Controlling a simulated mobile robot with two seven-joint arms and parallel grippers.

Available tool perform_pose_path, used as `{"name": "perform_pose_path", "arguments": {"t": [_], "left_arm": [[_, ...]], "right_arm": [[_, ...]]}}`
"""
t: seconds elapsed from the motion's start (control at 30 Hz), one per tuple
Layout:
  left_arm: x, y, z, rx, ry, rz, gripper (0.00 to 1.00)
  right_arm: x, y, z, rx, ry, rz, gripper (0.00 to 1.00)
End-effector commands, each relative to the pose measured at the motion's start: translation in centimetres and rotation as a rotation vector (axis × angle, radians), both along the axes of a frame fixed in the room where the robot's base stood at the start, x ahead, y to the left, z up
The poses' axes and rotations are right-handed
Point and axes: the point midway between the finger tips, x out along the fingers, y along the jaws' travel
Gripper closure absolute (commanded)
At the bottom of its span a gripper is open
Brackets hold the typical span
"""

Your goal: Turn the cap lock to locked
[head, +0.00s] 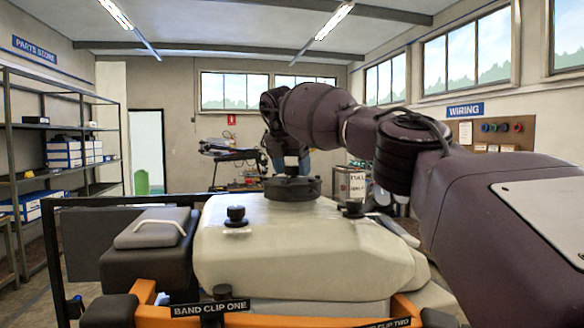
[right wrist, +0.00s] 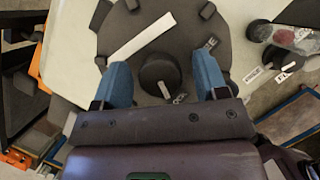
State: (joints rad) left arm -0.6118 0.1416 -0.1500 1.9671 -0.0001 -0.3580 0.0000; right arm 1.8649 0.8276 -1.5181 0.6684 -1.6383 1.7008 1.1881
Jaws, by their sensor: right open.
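The large dark round cap (head: 292,188) sits on top of the pale tank (head: 300,245). In the right wrist view the cap (right wrist: 185,30) shows a long white stripe, lugs on its rim and a round dark knob (right wrist: 158,72) with a short white mark. In the head view my right gripper (head: 288,160) points down over the cap, partly hidden by my arm. My left gripper is out of view.
Two small dark knobs stand on the tank, one at left (head: 236,214) and one at right (head: 353,208). A grey box with a handle (head: 155,228) stands left of the tank. Orange bars with band clip labels (head: 210,308) cross the front. Shelves (head: 50,160) stand far left.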

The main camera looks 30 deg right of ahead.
Motion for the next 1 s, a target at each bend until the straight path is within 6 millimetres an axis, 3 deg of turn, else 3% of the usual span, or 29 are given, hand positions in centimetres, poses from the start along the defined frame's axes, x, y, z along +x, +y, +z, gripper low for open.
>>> {"name": "perform_pose_path", "arguments": {"t": [0.27, 0.7, 1.0], "left_arm": [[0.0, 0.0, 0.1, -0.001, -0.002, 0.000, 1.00], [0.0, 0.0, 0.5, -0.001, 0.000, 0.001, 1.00], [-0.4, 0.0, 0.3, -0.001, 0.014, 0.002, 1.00]], "right_arm": [[-0.1, 0.3, 0.7, 0.000, 0.000, 0.000, 0.33], [-1.6, 2.7, 7.6, 0.000, -0.001, 0.000, 0.33], [-2.1, 3.5, 9.9, 0.000, 0.001, 0.000, 0.33]]}}
